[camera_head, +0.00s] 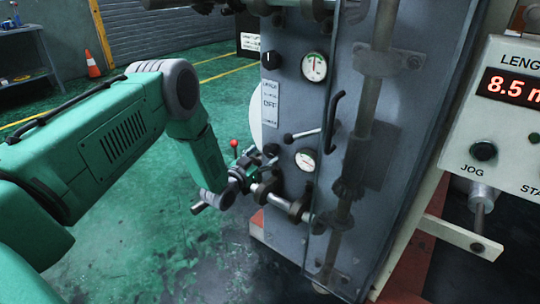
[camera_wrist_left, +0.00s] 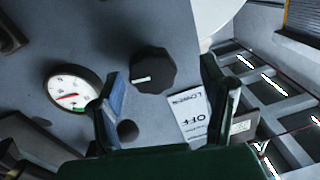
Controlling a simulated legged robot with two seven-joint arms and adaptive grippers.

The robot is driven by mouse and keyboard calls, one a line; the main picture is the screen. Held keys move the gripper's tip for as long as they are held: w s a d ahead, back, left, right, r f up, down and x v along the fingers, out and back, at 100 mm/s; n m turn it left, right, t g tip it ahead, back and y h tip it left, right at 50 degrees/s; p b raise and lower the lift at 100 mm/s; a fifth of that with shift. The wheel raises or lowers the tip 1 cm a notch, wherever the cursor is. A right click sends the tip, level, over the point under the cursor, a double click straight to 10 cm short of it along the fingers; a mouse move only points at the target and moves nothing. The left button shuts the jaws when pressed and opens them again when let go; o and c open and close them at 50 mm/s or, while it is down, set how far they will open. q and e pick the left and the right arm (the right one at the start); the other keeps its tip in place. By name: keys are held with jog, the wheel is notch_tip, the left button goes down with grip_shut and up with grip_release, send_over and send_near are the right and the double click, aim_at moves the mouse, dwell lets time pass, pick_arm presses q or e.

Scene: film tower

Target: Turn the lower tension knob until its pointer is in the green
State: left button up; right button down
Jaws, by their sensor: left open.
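The lower tension knob (camera_wrist_left: 152,70) is dark and faceted, with a pale pointer line, on the grey panel. In the head view the knob (camera_head: 271,150) is small and partly crowded by my gripper. Beside it is the lower gauge (camera_wrist_left: 72,88), white with a red needle and a green patch; the needle looks outside the green. The gauge also shows in the head view (camera_head: 306,160). My left gripper (camera_wrist_left: 160,72) is open, its fingers on either side of the knob in the wrist view. Contact cannot be told. My right gripper is not in view.
An upper knob (camera_head: 270,59) and upper gauge (camera_head: 314,67) sit higher on the panel. A ball-ended lever (camera_head: 303,134) is just above the lower gauge. Rollers (camera_head: 283,200) stick out below. A control box (camera_head: 505,110) stands at right. Green floor is open at left.

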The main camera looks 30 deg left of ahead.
aim_at(269, 152)
pick_arm(q)
jog(key=w, duration=0.2)
jog(key=shift+w+b, duration=0.3)
jog(key=shift+w+d+r, duration=0.3)
jog(key=shift+w+d, duration=0.25)
jog(key=shift+d, duration=0.2)
jog(key=shift+d+r, duration=0.1)
jog(key=shift+d, duration=0.15)
jog(key=shift+a, duration=0.15)
jog(key=shift+a+f, duration=0.2)
jog(key=shift+a, duration=0.1)
jog(key=c, duration=0.4)
jog(key=shift+a, duration=0.25)
jog(key=c, duration=0.8)
jog(key=shift+a, duration=0.1)
jog(key=shift+d, duration=0.35)
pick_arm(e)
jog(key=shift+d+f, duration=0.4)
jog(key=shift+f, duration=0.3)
